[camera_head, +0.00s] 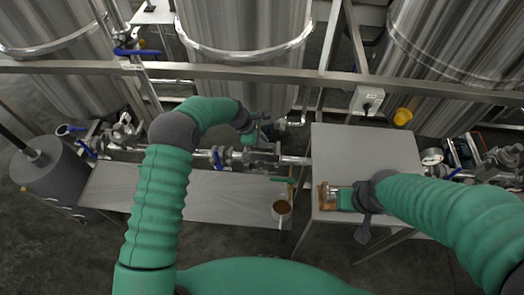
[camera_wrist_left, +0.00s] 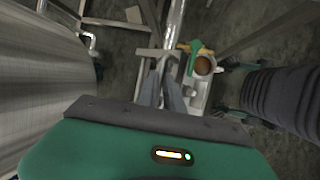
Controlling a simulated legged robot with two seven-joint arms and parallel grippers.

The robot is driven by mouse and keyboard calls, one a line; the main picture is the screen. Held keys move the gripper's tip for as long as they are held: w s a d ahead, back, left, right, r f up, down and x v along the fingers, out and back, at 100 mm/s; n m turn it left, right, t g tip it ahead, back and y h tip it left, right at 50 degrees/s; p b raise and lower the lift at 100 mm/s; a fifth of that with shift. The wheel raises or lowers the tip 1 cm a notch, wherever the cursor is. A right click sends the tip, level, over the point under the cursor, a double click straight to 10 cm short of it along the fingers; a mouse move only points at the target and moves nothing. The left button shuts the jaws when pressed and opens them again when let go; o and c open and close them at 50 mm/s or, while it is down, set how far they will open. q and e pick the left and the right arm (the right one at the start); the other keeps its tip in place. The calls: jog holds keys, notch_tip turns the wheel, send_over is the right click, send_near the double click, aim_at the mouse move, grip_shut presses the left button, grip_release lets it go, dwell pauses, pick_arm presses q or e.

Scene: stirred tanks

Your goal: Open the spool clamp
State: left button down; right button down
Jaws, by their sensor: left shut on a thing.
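A metal pipe line with clamped fittings (camera_head: 235,157) runs behind the steel bench in the head view; the spool clamp is small there and hard to single out. My left gripper (camera_head: 262,132) reaches down over the right part of this line. In the left wrist view its two grey fingers (camera_wrist_left: 166,88) are close together beside the bright pipe (camera_wrist_left: 176,25), at a pale T-shaped metal piece (camera_wrist_left: 150,54) that looks like part of the clamp. They are shut on it, though the contact is partly hidden. My right gripper (camera_head: 342,198) is low over the right table, its fingers unclear.
A cup with brown contents (camera_head: 282,207) stands at the right end of the steel bench (camera_head: 190,193). A brown block (camera_head: 323,194) is at the right table's (camera_head: 365,150) left edge. A steel rail (camera_head: 230,71) crosses before the tanks.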

pick_arm(q)
jog(key=shift+w+r+b, duration=0.2)
jog(key=shift+w+b, duration=0.2)
jog(key=shift+w, duration=0.35)
jog(key=shift+w+r+b, duration=0.15)
jog(key=shift+w+b, duration=0.25)
jog(key=shift+w, duration=0.3)
jog(key=c, duration=1.8)
grip_release()
jog(key=o, duration=0.3)
jog(key=shift+w+d, duration=0.1)
jog(key=shift+w, duration=0.15)
jog(key=shift+r, duration=0.1)
jog(key=v, duration=1.6)
jog(key=shift+a+r+b, duration=0.25)
jog(key=shift+r+b, duration=0.05)
jog(key=shift+b, duration=0.1)
jog(key=shift+s, duration=0.15)
